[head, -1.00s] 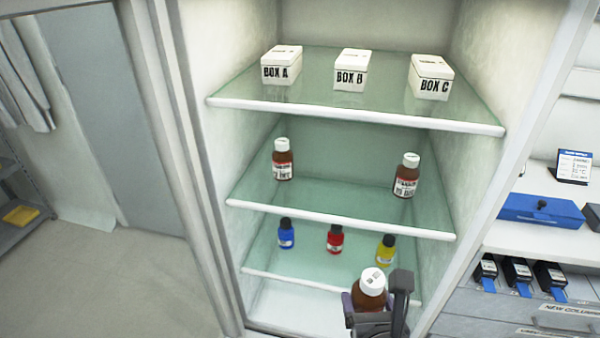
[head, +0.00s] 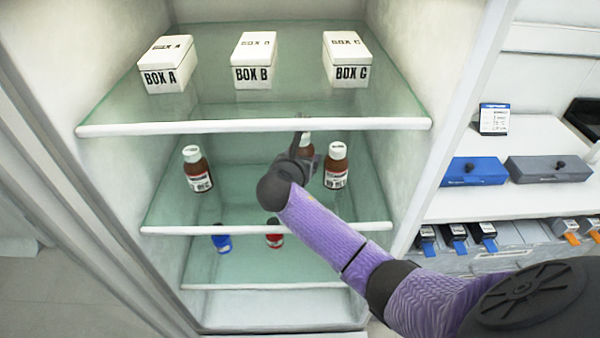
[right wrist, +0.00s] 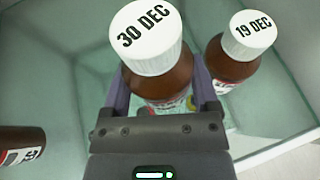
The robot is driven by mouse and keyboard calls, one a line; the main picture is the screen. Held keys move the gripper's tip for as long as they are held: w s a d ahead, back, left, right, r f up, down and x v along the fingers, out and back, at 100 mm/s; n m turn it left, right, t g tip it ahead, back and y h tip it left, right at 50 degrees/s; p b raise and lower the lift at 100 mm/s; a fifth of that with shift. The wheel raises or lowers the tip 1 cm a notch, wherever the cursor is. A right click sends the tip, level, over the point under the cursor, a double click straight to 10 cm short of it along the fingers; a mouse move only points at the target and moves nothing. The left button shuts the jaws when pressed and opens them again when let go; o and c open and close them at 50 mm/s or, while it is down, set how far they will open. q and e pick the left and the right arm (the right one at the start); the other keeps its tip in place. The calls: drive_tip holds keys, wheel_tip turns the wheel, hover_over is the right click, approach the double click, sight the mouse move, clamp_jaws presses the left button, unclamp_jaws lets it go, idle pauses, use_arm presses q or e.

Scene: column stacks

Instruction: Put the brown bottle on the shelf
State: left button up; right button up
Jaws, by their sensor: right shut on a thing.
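The brown bottle (right wrist: 165,88) with a white cap marked 30 DEC is between the fingers of my right gripper (right wrist: 160,95) in the right wrist view. In the head view this bottle (head: 306,145) is partly hidden behind my right gripper (head: 300,160). It is over the middle glass shelf (head: 200,230), between two other brown bottles. I cannot tell whether its base touches the glass. One standing bottle (head: 336,168), its cap marked 19 DEC (right wrist: 246,36) in the wrist view, is close on the right. Another (head: 197,170) stands to the left. My left gripper is out of view.
White boxes A (head: 166,64), B (head: 254,60) and C (head: 347,60) stand on the top shelf (head: 250,126), whose edge is just above my gripper. A blue bottle (head: 221,240) and a red bottle (head: 274,238) stand on the lower shelf. The cabinet's side walls flank the shelves.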

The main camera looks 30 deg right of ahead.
wheel_tip(320, 180, down, 3)
drive_tip(key=shift+f+b, duration=0.2)
drive_tip(key=shift+b, duration=0.55)
drive_tip(key=shift+f, duration=0.1)
drive_tip(key=o, duration=1.1)
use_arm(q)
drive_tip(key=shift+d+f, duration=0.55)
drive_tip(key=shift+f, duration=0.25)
use_arm(e)
drive_tip(key=shift+o, duration=0.4)
drive_tip(key=p+v, duration=0.4)
drive_tip(key=v, duration=0.7)
drive_tip(key=shift+s+a+r, duration=0.2)
drive_tip(key=shift+a+r, duration=0.05)
drive_tip(key=shift+s+a, duration=0.1)
drive_tip(key=shift+s, duration=0.05)
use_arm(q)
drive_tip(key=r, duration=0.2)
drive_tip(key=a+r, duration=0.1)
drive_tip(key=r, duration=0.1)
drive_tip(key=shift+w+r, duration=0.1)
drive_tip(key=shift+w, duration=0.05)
